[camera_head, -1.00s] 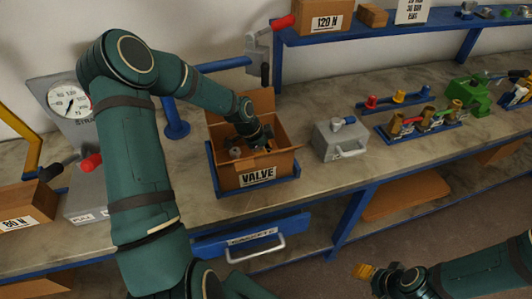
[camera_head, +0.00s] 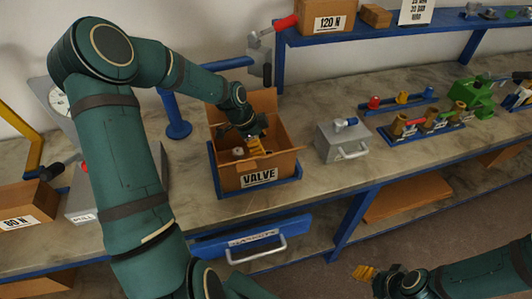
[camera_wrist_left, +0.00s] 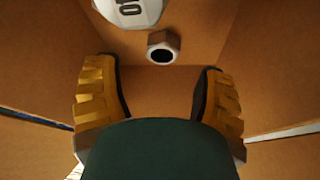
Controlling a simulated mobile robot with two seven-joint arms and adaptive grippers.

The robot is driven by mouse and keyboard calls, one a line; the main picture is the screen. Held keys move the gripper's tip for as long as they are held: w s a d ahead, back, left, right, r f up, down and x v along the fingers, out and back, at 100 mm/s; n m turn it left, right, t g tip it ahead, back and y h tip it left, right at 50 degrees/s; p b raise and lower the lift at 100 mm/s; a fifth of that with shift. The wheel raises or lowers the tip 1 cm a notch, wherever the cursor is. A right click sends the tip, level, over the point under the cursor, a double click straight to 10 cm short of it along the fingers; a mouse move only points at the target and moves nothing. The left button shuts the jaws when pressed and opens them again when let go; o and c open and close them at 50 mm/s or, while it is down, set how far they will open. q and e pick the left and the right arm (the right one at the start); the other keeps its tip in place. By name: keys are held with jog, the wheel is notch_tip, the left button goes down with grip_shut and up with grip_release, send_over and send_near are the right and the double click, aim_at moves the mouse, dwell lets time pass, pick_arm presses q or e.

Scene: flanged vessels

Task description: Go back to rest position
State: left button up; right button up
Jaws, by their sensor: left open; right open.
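My left gripper (camera_head: 256,146) is open and points down over the cardboard box marked VALVE (camera_head: 230,180), in or just above its mouth. In the left wrist view its two yellow fingers (camera_wrist_left: 160,95) stand wide apart with nothing between them. Beyond the fingertips, inside the box, lie a hex nut-like part (camera_wrist_left: 163,47) and a pale round piece with dark lettering (camera_wrist_left: 130,10), partly cut off by the frame. My right gripper (camera_head: 364,273) is open and empty at the bottom of the head view, in front of the bench.
The box sits in a blue tray (camera_head: 213,180) on the marble-topped bench (camera_head: 330,90). A grey case (camera_head: 340,143) stands right of it, and a blue post (camera_head: 176,125) left of it. A blue drawer (camera_head: 215,247) is below. A blue shelf (camera_head: 380,30) runs along the back.

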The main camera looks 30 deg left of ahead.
pick_arm(q)
jog(key=v, duration=0.6)
jog(key=shift+r, duration=0.45)
